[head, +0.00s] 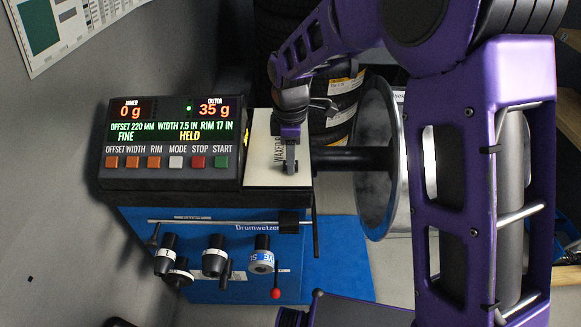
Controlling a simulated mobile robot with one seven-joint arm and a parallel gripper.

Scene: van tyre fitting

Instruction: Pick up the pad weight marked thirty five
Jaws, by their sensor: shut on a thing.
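My gripper (290,166) points down over the cream top panel (262,178) of the balancing machine, right of its display. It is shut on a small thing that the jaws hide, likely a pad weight. I cannot read any marking on it, nor tell whether it touches the panel. Dark lettering on the panel shows just left of the jaws, partly covered. No other pad weight can be made out.
The display (170,145) reads 0 g inner, 35 g outer and HELD. A shaft (345,158) with a large grey disc (376,165) stands close on the right. Tyres (345,100) are stacked behind. Cones (214,256) hang on the blue front.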

